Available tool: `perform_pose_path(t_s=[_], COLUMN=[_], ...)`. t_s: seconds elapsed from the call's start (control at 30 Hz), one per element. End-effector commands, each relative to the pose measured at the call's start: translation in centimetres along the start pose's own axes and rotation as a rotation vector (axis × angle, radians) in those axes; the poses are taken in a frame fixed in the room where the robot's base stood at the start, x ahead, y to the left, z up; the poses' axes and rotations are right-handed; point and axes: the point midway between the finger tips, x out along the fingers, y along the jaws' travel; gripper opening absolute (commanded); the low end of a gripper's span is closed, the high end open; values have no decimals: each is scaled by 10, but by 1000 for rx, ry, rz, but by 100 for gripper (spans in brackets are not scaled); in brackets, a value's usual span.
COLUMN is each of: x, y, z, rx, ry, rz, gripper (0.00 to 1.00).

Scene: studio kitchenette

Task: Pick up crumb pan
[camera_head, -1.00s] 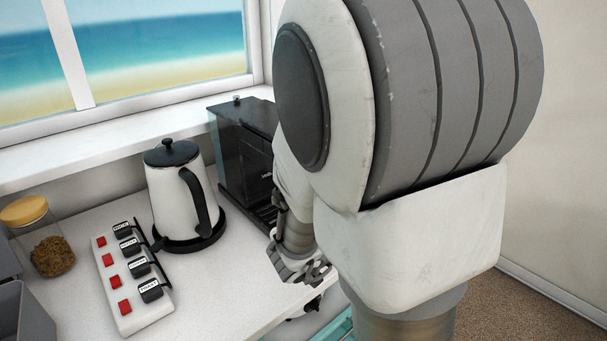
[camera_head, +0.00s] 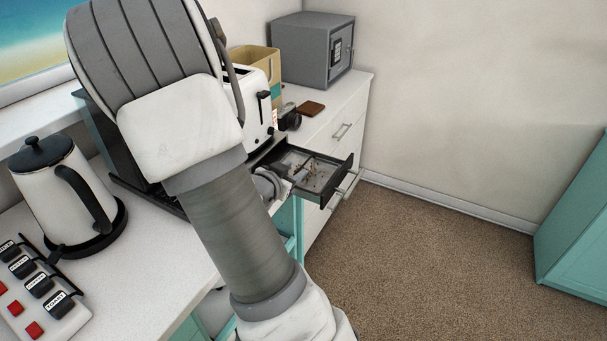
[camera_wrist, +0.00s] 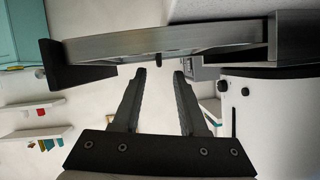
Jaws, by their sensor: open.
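The crumb pan (camera_head: 340,180) is a shallow tray with a dark rim, sticking out past the counter edge below the white toaster (camera_head: 256,110). Crumbs lie on its floor. In the wrist view the pan's long side (camera_wrist: 160,46) runs across the top, with a black end piece at the left. My gripper (camera_wrist: 160,74) is open, with both fingertips near the pan's side and nothing between them. In the head view my gripper (camera_head: 272,185) is beside the pan's left side, partly hidden by my arm. I cannot tell whether the fingertips touch the pan.
A white kettle (camera_head: 68,190) and a switch strip (camera_head: 40,290) stand on the counter at left. A grey safe (camera_head: 312,48), a tan box (camera_head: 255,58) and a brown flat item (camera_head: 311,108) are at the back. Open carpet (camera_head: 430,255) lies to the right.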

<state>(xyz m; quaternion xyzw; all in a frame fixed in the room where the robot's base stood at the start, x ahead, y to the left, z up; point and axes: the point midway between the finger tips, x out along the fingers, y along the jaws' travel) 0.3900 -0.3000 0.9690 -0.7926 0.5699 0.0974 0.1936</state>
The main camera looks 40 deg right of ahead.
Motion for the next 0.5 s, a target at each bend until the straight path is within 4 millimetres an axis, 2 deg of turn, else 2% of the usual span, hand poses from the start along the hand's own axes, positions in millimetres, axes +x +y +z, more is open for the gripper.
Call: perform_pose_path(t_s=[0.2,0.3,0.5], x=[34,44,48], y=[4,3,2], z=[6,6,5], rx=[0,0,-1], ry=[2,1,0], rz=[4,2,1], gripper=[42,42,42])
